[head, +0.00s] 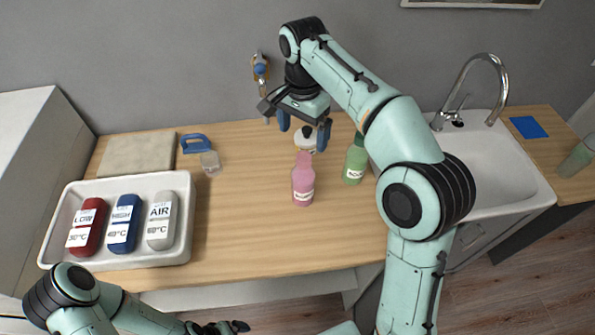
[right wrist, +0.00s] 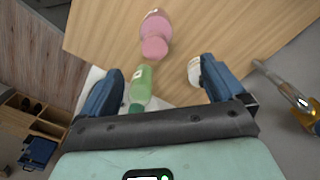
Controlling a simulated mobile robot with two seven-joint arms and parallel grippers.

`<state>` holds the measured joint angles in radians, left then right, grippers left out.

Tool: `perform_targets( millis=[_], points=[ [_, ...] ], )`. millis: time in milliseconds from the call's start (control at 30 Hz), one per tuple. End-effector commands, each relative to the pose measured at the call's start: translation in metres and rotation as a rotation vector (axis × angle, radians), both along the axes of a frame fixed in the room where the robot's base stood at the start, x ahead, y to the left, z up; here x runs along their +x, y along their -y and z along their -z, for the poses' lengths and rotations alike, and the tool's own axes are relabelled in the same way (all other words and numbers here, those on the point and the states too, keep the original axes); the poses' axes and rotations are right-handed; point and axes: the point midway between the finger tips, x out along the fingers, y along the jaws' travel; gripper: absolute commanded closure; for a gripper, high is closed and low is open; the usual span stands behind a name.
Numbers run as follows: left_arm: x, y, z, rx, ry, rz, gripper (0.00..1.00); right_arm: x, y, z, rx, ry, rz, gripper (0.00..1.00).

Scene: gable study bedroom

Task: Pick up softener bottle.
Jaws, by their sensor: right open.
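A pink bottle (head: 303,183) with a white label stands upright on the wooden counter; a green bottle (head: 355,160) stands to its right. Their label text is too small to read surely, so I cannot tell which is the softener bottle. My right gripper (head: 303,129) is open and empty, above and behind the pink bottle. In the right wrist view, the green bottle (right wrist: 142,82) shows between the right fingers (right wrist: 163,85), and the pink bottle (right wrist: 155,35) lies beyond them. My left gripper (head: 220,327) is low at the bottom edge, partly cut off, its opening unclear.
A white tray (head: 186,245) at left holds red (head: 87,226), blue (head: 124,224) and white (head: 160,221) labelled containers. A white round object (head: 306,142) stands behind the pink bottle. A blue-handled item (head: 195,143) lies behind the tray. A sink (head: 500,180) is at right. The counter's middle front is clear.

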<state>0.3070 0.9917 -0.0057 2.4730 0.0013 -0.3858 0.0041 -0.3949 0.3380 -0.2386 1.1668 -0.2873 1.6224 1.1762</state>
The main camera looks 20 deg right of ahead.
Motion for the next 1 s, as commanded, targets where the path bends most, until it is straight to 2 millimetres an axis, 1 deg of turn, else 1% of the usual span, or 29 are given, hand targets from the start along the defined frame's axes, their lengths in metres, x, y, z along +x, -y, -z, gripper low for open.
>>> perform_targets(
  millis=[33, 100, 200, 300, 400, 567, 833, 900, 1000],
  points=[
    [-0.007, 0.0, 0.006, 0.0, -0.009, 0.0, 0.04, -0.003, 0.0, 0.013, -0.001, -0.009, 0.001, 0.04],
    [-0.014, 0.0, 0.012, 0.0, -0.016, 0.0, 0.04, -0.003, 0.001, 0.027, -0.001, -0.01, 0.0, 0.04],
    [-0.021, 0.0, 0.02, 0.0, -0.024, -0.001, 0.04, -0.004, 0.001, 0.048, -0.002, -0.011, 0.0, 0.04],
    [-0.025, 0.0, 0.025, 0.0, -0.029, -0.001, 0.04, -0.003, 0.001, 0.064, -0.001, -0.009, 0.001, 0.04],
    [-0.027, 0.0, 0.027, 0.0, -0.031, 0.0, 0.04, -0.003, 0.001, 0.074, -0.001, -0.008, 0.0, 0.04],
    [-0.028, 0.0, 0.029, 0.0, -0.032, 0.0, 0.04, -0.003, 0.001, 0.082, -0.001, -0.005, 0.001, 0.04],
    [-0.036, 0.0, 0.039, 0.0, -0.04, 0.0, 0.04, -0.006, 0.0, 0.122, 0.0, -0.007, 0.0, 0.04],
    [-0.036, 0.0, 0.04, 0.0, -0.041, 0.0, 0.04, -0.005, 0.0, 0.127, 0.0, -0.004, 0.0, 0.04],
    [-0.037, 0.0, 0.04, 0.0, -0.041, 0.0, 0.04, -0.005, 0.0, 0.129, 0.0, -0.002, 0.001, 0.04]
  ],
)
